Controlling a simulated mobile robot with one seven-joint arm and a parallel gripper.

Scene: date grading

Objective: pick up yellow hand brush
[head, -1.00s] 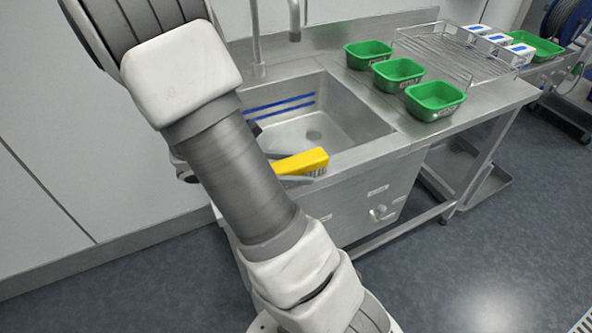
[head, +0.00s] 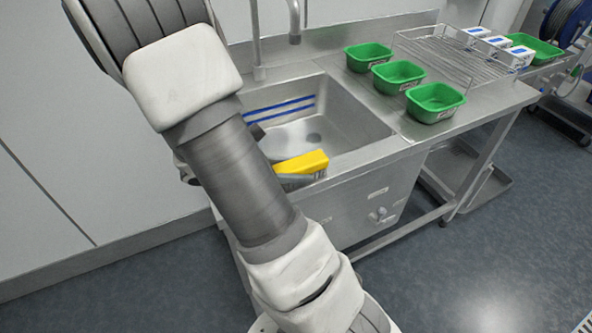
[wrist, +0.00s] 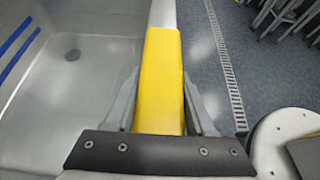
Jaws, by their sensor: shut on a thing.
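The yellow hand brush (head: 302,162) is at the front rim of the steel sink, near the basin's front edge in the head view. In the wrist view the brush (wrist: 161,80) runs lengthwise away from my gripper (wrist: 162,108), with one grey finger against each side. My gripper is shut on it. The bristles are mostly hidden. I cannot tell whether the brush still touches the rim.
The sink basin (head: 345,118) is empty beside the brush. Green tubs (head: 398,76) stand on the counter to the right, near a wire rack (head: 450,52) and small white boxes (head: 495,43). Open floor (head: 500,230) lies in front of the sink.

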